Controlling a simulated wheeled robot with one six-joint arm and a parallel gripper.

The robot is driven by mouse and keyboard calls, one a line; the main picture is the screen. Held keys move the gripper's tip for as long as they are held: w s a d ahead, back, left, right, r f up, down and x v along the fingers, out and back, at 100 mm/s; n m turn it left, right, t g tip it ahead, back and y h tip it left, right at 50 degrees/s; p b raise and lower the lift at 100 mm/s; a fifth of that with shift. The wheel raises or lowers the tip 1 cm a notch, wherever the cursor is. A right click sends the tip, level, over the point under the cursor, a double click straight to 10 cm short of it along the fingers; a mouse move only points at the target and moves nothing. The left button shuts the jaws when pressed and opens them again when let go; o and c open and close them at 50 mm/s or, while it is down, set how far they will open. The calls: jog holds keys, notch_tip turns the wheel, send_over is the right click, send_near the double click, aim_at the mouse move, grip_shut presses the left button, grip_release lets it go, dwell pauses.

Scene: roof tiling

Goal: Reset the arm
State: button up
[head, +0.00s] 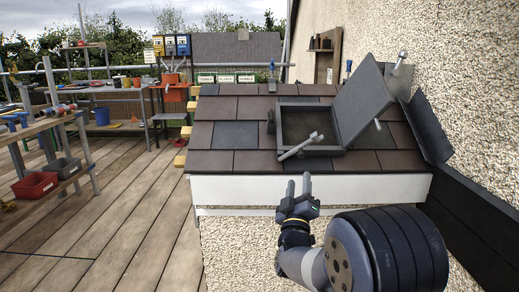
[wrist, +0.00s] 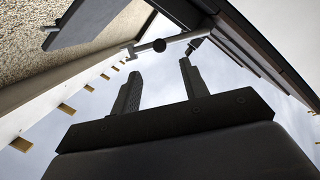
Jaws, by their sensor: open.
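My gripper (head: 299,187) is in front of the white board below the roof's lower edge in the head view. Its two fingers point up, stand apart and hold nothing. In the wrist view my gripper (wrist: 158,88) shows two dark fingers apart against the sky, with nothing between them. My arm reaches in from the lower right of the head view.
The tiled roof (head: 235,136) lies just beyond my gripper, with an open hatch (head: 347,160) whose lid (head: 362,101) is raised. A pebbled wall (head: 440,60) stands at right. Shelves with a red bin (head: 35,186) stand left; the deck (head: 120,215) between is clear.

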aim_at(302, 157)
jog(key=b+x, duration=0.1)
jog(key=x, duration=0.7)
jog(key=shift+w+d, duration=0.25)
jog(key=shift+w, duration=0.15)
jog(key=w+d+f+m+y+p, duration=0.1)
jog(key=m, duration=0.1)
jog(key=w+d+f+m+y+p, duration=0.1)
jog(key=d+f+m+p, duration=0.1)
jog(key=m, duration=0.1)
jog(key=shift+w+f+y, duration=0.15)
jog(key=shift+y, duration=0.25)
jog(key=w+f+m+y+p, duration=0.1)
jog(key=m+p, duration=0.1)
jog(key=shift+d+f+p, duration=0.15)
jog(key=shift+f+p, duration=0.1)
jog(key=shift+p, duration=0.1)
jog(key=v, duration=0.9)
jog(key=shift+s, duration=0.3)
jog(key=shift+f, duration=0.15)
